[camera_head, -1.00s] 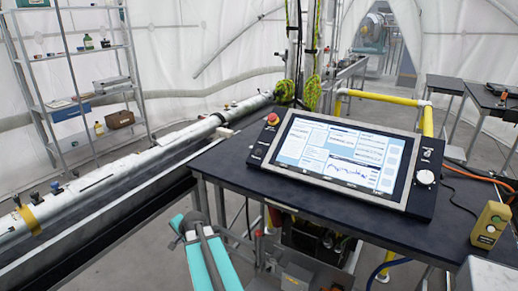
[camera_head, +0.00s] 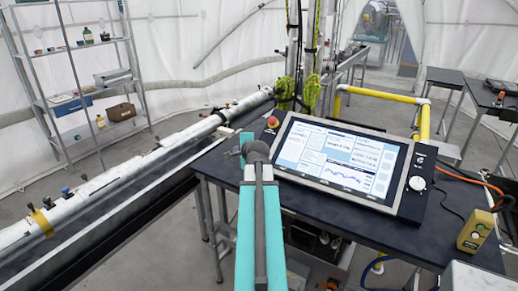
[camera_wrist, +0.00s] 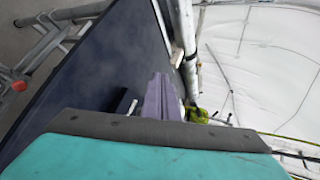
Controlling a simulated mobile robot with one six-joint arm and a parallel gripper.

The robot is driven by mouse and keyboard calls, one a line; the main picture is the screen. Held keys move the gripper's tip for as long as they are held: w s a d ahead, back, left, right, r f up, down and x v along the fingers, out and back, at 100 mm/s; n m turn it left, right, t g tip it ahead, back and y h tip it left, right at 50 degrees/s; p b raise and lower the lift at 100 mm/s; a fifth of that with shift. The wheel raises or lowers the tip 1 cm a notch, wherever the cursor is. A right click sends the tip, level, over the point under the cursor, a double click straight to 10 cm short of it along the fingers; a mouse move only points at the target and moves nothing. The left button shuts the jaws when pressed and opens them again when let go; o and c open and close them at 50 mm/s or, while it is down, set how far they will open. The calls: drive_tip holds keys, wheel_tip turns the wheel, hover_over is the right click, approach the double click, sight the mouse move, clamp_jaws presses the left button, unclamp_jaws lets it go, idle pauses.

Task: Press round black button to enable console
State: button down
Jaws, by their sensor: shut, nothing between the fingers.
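The console (camera_head: 340,160) is a tilted panel with a lit screen and black side strips, lying on a dark table (camera_head: 235,178). Its right strip carries a white round knob (camera_head: 417,183) and small controls above it. A red button (camera_head: 272,122) sits at its upper left corner. I cannot make out a round black button; it is too small or hidden. My gripper (camera_wrist: 160,80) shows in the wrist view as grey-purple fingers, shut and empty, over the dark table top. In the head view my arm covers the console's lower left, and the gripper is mostly hidden near the table's left edge.
A long white pipe (camera_head: 130,160) runs along the left. A yellow control box (camera_head: 475,231) stands at the table's right end, near orange and black cables. Yellow rails (camera_head: 385,95) stand behind. A metal shelf (camera_head: 75,103) is at the back left.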

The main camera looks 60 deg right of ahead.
drive_tip(key=s+d+r+h, duration=0.1)
drive_tip(key=s+d+r, duration=0.2)
drive_tip(key=s+r, duration=0.1)
drive_tip(key=shift+m+p, duration=0.3)
drive_tip(key=shift+p, duration=0.15)
drive_tip(key=shift+d+f+b, duration=0.85)
drive_tip(key=shift+f+b, duration=0.15)
drive_tip(key=shift+f, duration=0.2)
drive_tip(key=shift+d+f+b, duration=0.85)
drive_tip(key=shift+f+b, duration=0.15)
drive_tip(key=shift+f, duration=0.2)
drive_tip(key=shift+d+f+b, duration=0.85)
drive_tip(key=shift+f+b, duration=0.15)
drive_tip(key=shift+f, duration=0.2)
drive_tip(key=shift+d+f+b, duration=0.4)
drive_tip(key=shift+d+f, duration=0.05)
drive_tip(key=shift+f, duration=0.2)
idle(0.6)
drive_tip(key=shift+a+r, duration=0.1)
drive_tip(key=shift+r, duration=0.05)
drive_tip(key=shift+a+r+p, duration=0.4)
drive_tip(key=shift+r+p, duration=0.1)
drive_tip(key=shift+p, duration=0.1)
drive_tip(key=shift+r, duration=0.1)
idle(0.4)
